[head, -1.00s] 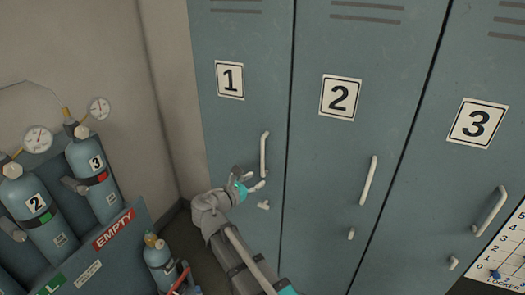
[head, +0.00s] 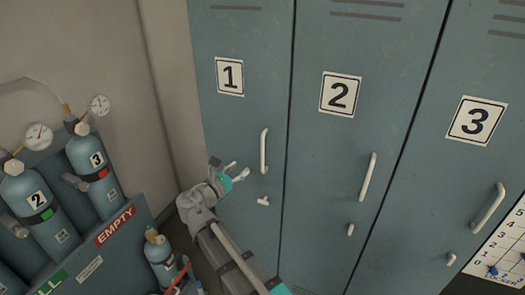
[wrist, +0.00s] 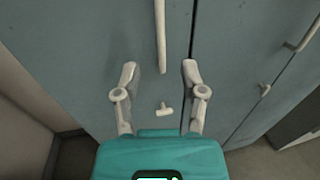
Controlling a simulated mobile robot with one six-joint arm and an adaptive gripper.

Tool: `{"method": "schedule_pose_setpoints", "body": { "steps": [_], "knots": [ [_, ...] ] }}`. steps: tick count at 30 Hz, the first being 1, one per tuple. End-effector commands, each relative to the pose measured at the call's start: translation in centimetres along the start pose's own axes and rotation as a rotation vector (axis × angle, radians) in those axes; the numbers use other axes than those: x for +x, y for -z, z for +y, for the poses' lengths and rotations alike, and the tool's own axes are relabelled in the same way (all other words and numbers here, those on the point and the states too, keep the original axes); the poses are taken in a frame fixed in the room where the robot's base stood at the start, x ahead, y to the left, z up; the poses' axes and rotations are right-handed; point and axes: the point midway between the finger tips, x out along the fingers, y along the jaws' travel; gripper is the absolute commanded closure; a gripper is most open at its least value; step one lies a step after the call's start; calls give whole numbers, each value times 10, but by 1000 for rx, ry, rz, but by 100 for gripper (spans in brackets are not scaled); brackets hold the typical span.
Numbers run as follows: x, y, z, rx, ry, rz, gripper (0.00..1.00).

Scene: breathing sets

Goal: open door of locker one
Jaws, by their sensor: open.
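Locker one's door (head: 228,130) is a blue-grey panel with a "1" label, and it stands shut. Its pale vertical bar handle (head: 264,151) is on the door's right side, with a small pale latch knob (head: 263,201) below it. My gripper (head: 239,173) is open and empty, to the left of the handle's lower part in the head view. In the wrist view, the handle (wrist: 160,35) comes down between the lines of my two open fingers (wrist: 160,69). The latch knob (wrist: 164,109) shows below the handle's end. I see no contact with the handle.
Locker two (head: 325,155) and locker three (head: 450,185) stand shut to the right, each with its own handle. A blue rack (head: 120,240) with gas cylinders stands at the left by the wall. A small cylinder (head: 160,257) stands beside my arm.

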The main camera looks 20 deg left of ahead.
Motion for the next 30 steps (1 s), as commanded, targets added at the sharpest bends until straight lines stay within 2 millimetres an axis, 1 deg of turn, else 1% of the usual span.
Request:
{"method": "schedule_pose_setpoints", "body": {
  "steps": [5,21,27,30],
  "knots": [
    [20,0,0,0,2,0,46],
    [98,0,0,0,2,0,46],
    [118,0,0,0,1,0,46],
    [123,0,0,0,1,0,46]
  ]
}}
